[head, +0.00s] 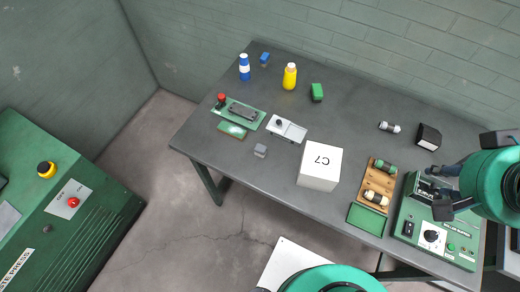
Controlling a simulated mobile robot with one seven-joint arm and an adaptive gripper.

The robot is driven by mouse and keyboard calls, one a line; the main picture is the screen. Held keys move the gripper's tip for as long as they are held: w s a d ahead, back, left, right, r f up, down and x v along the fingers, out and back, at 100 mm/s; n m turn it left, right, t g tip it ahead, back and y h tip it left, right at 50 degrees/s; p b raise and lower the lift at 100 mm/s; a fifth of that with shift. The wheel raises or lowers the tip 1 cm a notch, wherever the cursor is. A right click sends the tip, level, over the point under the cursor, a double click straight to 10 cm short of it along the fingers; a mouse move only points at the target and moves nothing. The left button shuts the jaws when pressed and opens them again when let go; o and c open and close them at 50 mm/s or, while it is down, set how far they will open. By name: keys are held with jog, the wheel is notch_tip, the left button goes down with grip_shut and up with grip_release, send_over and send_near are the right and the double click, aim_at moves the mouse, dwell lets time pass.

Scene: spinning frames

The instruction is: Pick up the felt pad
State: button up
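A flat, plain green square (365,219) that looks like the felt pad lies at the table's front edge, just in front of a wooden tray. A second flat green piece (232,130) with a pale patch lies at the left of the table; I cannot tell for sure which is felt. My gripper (438,190) is at the right, over the green power unit, to the right of and apart from the plain green square. Its two dark fingers are spread apart with nothing seen between them.
The wooden tray (364,196) holds two cylinders. A white C7 box (320,167) stands left of it, and the green power unit (408,222) stands right. Bottles, small blocks and a black box (428,137) stand farther back.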

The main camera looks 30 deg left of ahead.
jog(key=o, duration=0.4)
jog(key=w+a+f+g, duration=0.1)
jog(key=w+a+f, duration=0.25)
jog(key=a, duration=0.35)
jog(key=w+a+f+g+p, duration=0.1)
jog(key=w+a+f, duration=0.1)
jog(key=w+a, duration=0.35)
jog(key=w+a+f+g, duration=0.1)
jog(key=w+a+f, duration=0.2)
jog(key=a, duration=0.5)
jog(key=shift+g, duration=0.6)
jog(key=s+a+f, duration=0.1)
jog(key=a+f, duration=0.4)
jog(key=a, duration=0.2)
jog(key=s+a+f, duration=0.2)
jog(key=a+f, duration=0.3)
jog(key=a, duration=0.3)
jog(key=s+a+f+p, duration=0.1)
jog(key=s+a+f, duration=0.1)
jog(key=a+f, duration=0.4)
jog(key=shift+s+a+f, duration=0.1)
jog(key=shift+a, duration=0.8)
